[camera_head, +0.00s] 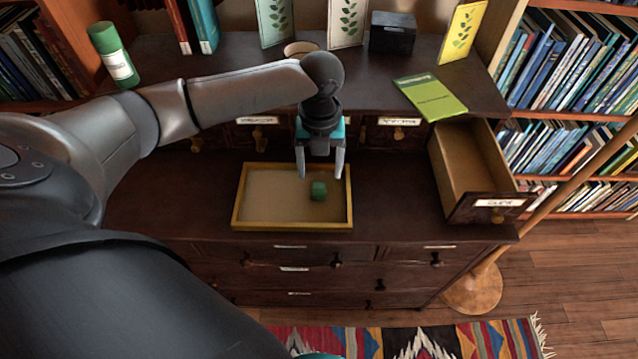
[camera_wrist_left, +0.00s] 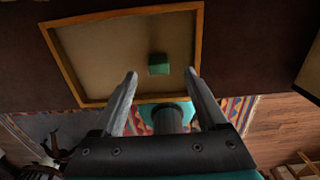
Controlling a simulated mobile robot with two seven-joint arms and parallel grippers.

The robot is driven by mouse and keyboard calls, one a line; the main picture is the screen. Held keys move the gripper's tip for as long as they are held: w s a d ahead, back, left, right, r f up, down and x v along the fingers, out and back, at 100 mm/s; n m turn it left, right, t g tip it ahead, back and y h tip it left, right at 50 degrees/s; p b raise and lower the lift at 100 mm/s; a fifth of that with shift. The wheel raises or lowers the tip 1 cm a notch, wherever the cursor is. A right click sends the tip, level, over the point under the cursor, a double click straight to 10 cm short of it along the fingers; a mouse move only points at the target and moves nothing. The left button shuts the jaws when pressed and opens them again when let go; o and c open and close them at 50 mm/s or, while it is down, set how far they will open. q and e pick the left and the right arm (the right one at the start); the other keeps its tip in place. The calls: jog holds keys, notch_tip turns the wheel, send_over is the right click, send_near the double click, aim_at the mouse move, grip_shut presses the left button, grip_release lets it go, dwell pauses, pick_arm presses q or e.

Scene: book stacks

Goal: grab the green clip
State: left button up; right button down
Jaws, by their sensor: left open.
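The green clip (camera_head: 319,191) is a small green block-like thing lying in a shallow tray with a yellow wooden rim (camera_head: 292,228), right of the tray's middle. My left gripper (camera_head: 321,176) is open and empty, pointing down above the tray, close to the clip. In the left wrist view the clip (camera_wrist_left: 159,64) lies on the tray floor beyond the fingertips, roughly between their lines, with the left gripper (camera_wrist_left: 161,76) apart from it. The tray's rim (camera_wrist_left: 125,15) frames it there. My right gripper is not in view.
An open, empty-looking drawer (camera_head: 470,165) juts out at the right. A green book (camera_head: 430,96), a green-and-white cylinder (camera_head: 114,55) and a dark box (camera_head: 392,32) stand or lie on the upper shelf. A lamp-like pole base (camera_head: 472,289) stands on the floor at right.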

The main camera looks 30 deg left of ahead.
aim_at(319, 185)
pick_arm(q)
jog(key=shift+f, duration=0.25)
jog(key=f, duration=0.1)
jog(key=f+b, duration=0.1)
jog(key=f, duration=0.1)
jog(key=f+b, duration=0.1)
jog(key=f, duration=0.1)
jog(key=shift+s, duration=0.35)
jog(key=shift+f, duration=0.15)
jog(key=shift+c, duration=1.4)
jog(key=c, duration=0.9)
grip_shut()
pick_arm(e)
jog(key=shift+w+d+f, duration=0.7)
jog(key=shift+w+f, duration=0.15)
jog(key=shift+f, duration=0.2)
